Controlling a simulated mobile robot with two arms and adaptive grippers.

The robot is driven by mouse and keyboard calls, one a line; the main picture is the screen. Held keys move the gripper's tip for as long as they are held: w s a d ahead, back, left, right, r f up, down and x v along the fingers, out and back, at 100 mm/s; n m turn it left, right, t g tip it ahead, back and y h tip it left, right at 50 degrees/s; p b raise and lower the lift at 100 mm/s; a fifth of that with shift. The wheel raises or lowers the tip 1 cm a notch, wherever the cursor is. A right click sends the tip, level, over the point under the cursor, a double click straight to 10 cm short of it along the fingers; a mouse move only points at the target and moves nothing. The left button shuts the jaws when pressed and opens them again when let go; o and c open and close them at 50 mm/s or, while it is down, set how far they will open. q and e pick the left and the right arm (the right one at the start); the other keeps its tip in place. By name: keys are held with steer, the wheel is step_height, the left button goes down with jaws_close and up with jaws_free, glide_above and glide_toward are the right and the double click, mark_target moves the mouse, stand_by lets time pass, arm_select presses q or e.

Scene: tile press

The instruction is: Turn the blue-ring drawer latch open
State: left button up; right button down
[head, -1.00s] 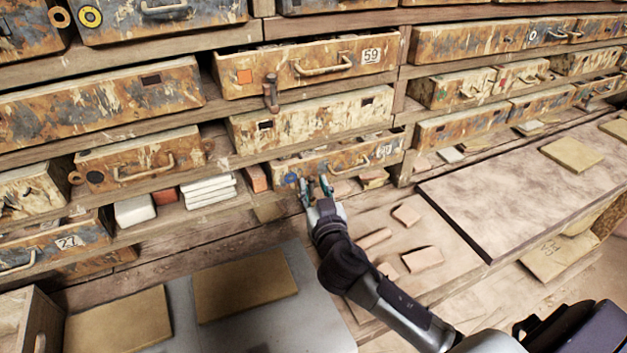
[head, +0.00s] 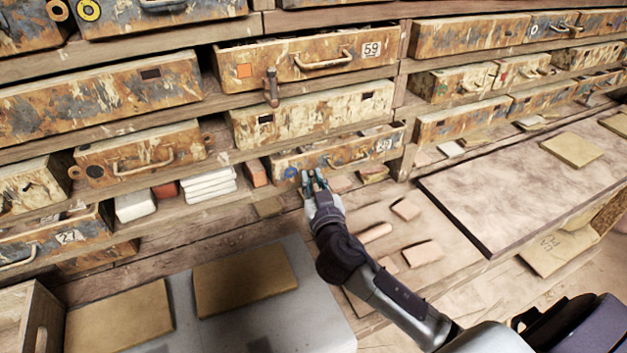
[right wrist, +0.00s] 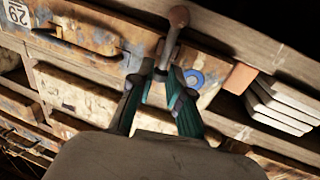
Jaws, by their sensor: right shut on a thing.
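The blue-ring drawer (head: 350,155) is a rust-stained, pale drawer with a metal handle and a number label, low in the shelf. Its blue ring (head: 291,173) is left of my right gripper (head: 314,182); the ring also shows in the right wrist view (right wrist: 195,79), just right of the fingertips. The latch (right wrist: 171,42) is a grey bar with a brown rounded end, seen in the right wrist view. My right gripper (right wrist: 160,78) is shut on this bar at the drawer front, one finger on each side. In the head view the fingers hide the latch. My left gripper is out of view.
Above is drawer 59 (head: 310,62) with an orange square and its own hanging latch (head: 271,88). White tiles (head: 209,185) and a reddish block (head: 256,173) lie left of the drawer. Loose pinkish tiles (head: 423,253) lie on the surface beside my right forearm.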

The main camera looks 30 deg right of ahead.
steer(key=a+n+b, duration=0.1)
steer(key=n+b, duration=0.1)
steer(key=a+f+n+t+b, duration=0.1)
steer(key=n+b, duration=0.1)
steer(key=n, duration=0.1)
steer(key=shift+a+f, duration=0.15)
steer(key=shift+a, duration=0.05)
steer(key=n+b, duration=0.1)
steer(key=a+f+n, duration=0.1)
steer(key=n, duration=0.1)
steer(key=n+t+y+b, duration=0.1)
steer(key=n, duration=0.1)
steer(key=shift+w+a+f+b, duration=0.1)
steer(key=shift+a+f+b, duration=0.1)
steer(key=shift+a+b, duration=0.15)
steer(key=shift+a+f+n+t+y+b, duration=0.15)
steer(key=shift+f+n+y+b, duration=0.35)
steer(key=shift+n, duration=1.15)
steer(key=shift+a+f+n+t+y+b, duration=0.1)
steer(key=shift+a+f+n+y+b, duration=0.15)
steer(key=shift+f+n, duration=0.9)
steer(key=shift+a+f+n+t+y+b, duration=0.15)
steer(key=shift+n+y+b, duration=0.3)
steer(key=shift+n, duration=1.65)
steer(key=c, duration=1.2)
jaws_free()
steer(key=shift+c, duration=0.2)
